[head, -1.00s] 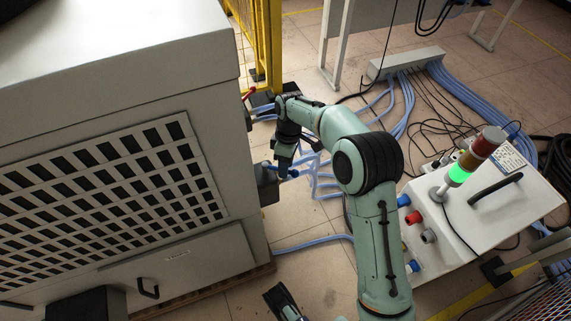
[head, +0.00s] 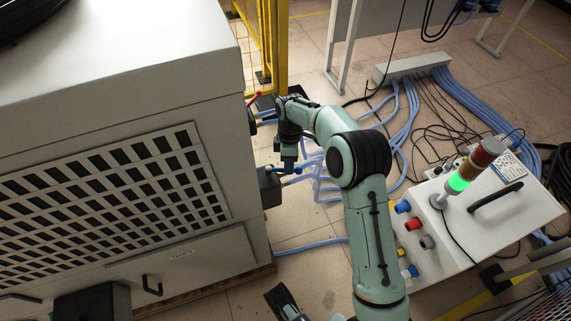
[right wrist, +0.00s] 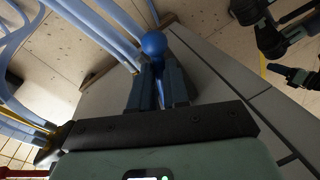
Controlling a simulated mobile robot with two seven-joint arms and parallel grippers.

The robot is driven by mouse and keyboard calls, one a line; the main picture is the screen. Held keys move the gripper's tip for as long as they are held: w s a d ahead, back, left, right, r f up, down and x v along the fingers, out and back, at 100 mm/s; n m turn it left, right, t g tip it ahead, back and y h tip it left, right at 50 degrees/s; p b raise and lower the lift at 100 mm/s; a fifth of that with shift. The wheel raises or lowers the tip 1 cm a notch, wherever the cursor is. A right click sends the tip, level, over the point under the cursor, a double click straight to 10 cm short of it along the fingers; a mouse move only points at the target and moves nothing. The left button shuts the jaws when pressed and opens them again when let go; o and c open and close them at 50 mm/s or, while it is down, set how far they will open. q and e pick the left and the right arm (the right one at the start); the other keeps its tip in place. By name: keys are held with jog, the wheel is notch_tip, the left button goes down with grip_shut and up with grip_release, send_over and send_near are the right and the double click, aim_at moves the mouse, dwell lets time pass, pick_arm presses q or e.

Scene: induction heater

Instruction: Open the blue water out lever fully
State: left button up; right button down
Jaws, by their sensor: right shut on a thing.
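The blue water out lever shows its round blue knob (right wrist: 153,44) in the right wrist view, with its stem between my right fingers. In the head view the blue lever (head: 297,170) sticks out from the grey cabinet's right side, low down. My right gripper (head: 288,163) is shut on this lever, and it also shows in the right wrist view (right wrist: 160,88). The lever's pivot is hidden by the gripper and the dark fitting. My left gripper (head: 284,302) is partly in view at the bottom of the head view, away from the lever; its jaw state is unclear.
The large grey cabinet (head: 120,90) fills the left. A red lever (head: 254,99) sits above the blue one on the same side. Blue hoses (head: 325,180) run over the floor behind my right arm. A white unit with a signal light (head: 495,205) stands right.

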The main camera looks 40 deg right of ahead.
pick_arm(q)
jog(key=shift+g+h, duration=0.3)
jog(key=shift+g, duration=0.2)
jog(key=shift+s+d+r+p, duration=0.35)
jog(key=shift+s+r, duration=0.1)
jog(key=shift+s, duration=0.15)
jog(key=shift+s+d+r+p, duration=0.3)
jog(key=shift+s+r, duration=0.1)
jog(key=shift+s, duration=0.25)
jog(key=shift+s+d+r+p, duration=0.35)
jog(key=shift+s+r, duration=0.1)
jog(key=shift+s, duration=0.15)
pick_arm(e)
jog(key=shift+w+d+n+h, duration=0.25)
jog(key=shift+w+n, duration=0.35)
jog(key=shift+n, duration=0.5)
jog(key=shift+w+d+n+h, duration=0.15)
jog(key=shift+w+d+n, duration=0.3)
jog(key=shift+n, duration=0.65)
jog(key=shift+w+a, duration=0.1)
jog(key=shift+a, duration=0.05)
jog(key=c, duration=1.1)
grip_release()
